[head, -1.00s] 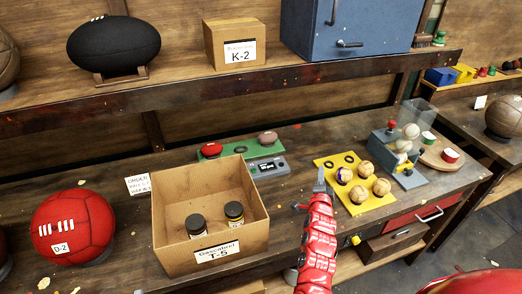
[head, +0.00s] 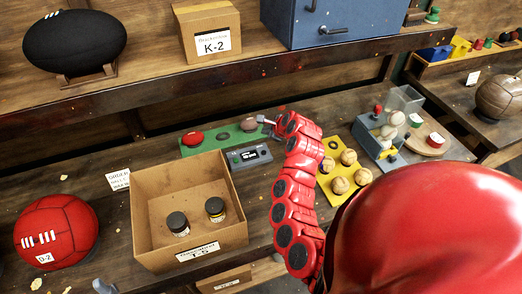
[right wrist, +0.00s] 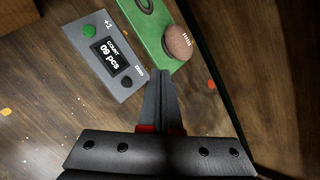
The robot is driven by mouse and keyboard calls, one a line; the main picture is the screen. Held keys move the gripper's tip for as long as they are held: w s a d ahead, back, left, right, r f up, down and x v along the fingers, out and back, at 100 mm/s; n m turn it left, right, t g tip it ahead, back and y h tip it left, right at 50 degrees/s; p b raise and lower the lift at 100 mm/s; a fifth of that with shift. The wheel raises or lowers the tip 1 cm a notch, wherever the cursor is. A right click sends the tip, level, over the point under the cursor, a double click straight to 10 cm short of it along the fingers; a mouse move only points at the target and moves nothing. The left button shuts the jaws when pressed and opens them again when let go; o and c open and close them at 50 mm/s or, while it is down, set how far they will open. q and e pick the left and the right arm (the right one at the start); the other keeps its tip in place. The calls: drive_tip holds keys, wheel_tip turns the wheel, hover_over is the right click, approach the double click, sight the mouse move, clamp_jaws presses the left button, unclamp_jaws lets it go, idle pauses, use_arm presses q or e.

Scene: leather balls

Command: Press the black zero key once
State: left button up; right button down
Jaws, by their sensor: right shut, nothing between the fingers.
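The grey counter (head: 249,157) lies on the bench behind the cardboard box, along the front of a green board. In the right wrist view the counter (right wrist: 105,56) shows a green +1 key (right wrist: 89,31), a dark display (right wrist: 110,53) that seems to read 09 pcs, and the black zero key (right wrist: 126,83) at its near corner. My right gripper (head: 264,120) is shut and empty. In the right wrist view its fingertips (right wrist: 159,74) are just right of the zero key, apart from it in the picture; their height above it is unclear. My left gripper is out of view.
The green board (head: 222,136) holds a red ball (head: 192,138) and a brown ball (head: 249,124) close to my right gripper. An open box (head: 190,206) with two jars stands in front. A yellow board (head: 327,183) with balls lies to the right.

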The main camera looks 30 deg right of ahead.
sight(264, 152)
drive_tip(key=shift+f, duration=0.1)
drive_tip(key=shift+w+f+b, duration=0.1)
drive_tip(key=shift+f+b, duration=2.1)
drive_tip(key=shift+f, duration=2.1)
drive_tip(key=shift+f, duration=0.15)
drive_tip(key=shift+f+b, duration=0.25)
drive_tip(key=shift+b, duration=0.1)
drive_tip(key=shift+f+b, duration=0.3)
drive_tip(key=shift+f, duration=0.15)
drive_tip(key=shift+r, duration=0.15)
drive_tip(key=shift+r+p, duration=0.4)
drive_tip(key=shift+r, duration=0.3)
